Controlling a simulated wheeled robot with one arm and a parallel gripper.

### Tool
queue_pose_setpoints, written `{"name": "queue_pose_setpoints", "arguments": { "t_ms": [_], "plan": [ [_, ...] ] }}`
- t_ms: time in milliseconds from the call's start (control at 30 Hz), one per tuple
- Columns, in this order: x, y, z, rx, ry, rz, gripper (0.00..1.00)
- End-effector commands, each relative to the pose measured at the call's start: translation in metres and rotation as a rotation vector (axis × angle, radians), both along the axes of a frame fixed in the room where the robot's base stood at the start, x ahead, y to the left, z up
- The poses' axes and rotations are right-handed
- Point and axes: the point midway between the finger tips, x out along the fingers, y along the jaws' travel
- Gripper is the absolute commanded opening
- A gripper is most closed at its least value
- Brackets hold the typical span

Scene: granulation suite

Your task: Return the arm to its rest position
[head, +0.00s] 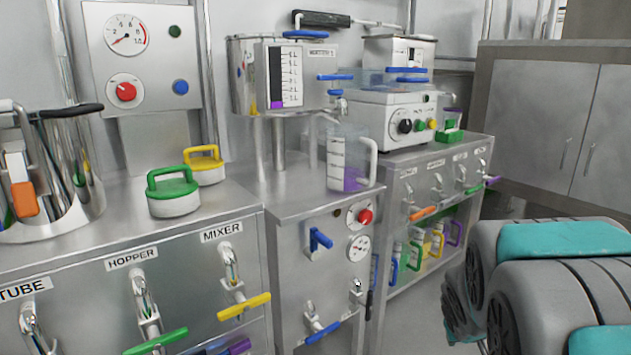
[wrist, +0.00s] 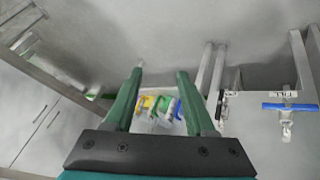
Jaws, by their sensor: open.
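My gripper (wrist: 159,98) shows in the wrist view with its two green fingers apart and nothing between them. In the head view my arm (head: 550,270), grey with teal panels, fills the lower right. The gripper itself does not show in the head view.
Steel counters (head: 320,200) hold a measuring jug (head: 338,155) with purple liquid, a green-handled lid (head: 173,192) and a yellow-handled lid (head: 204,165). Valves with coloured levers stick out from the fronts. A grey cabinet (head: 545,120) stands at the back right. Some floor is clear before it.

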Motion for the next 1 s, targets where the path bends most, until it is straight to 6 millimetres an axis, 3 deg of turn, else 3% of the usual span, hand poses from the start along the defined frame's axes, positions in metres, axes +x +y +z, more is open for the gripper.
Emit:
{"name": "queue_pose_setpoints", "arguments": {
  "t_ms": [33, 300, 400, 500, 600, 700, 1000],
  "plan": [
    [-0.023, 0.012, 0.012, 0.023, 0.045, -0.021, 0.55],
    [-0.176, 0.090, 0.030, 0.201, 0.390, -0.087, 0.55],
    [-0.226, 0.118, 0.037, 0.259, 0.507, -0.074, 0.55],
    [-0.264, 0.138, 0.044, 0.302, 0.595, -0.056, 0.55],
    [-0.287, 0.149, 0.048, 0.328, 0.651, -0.043, 0.55],
    [-0.296, 0.154, 0.050, 0.336, 0.673, -0.035, 0.55],
    [-0.297, 0.154, 0.050, 0.338, 0.677, -0.036, 0.55]
  ]
}}
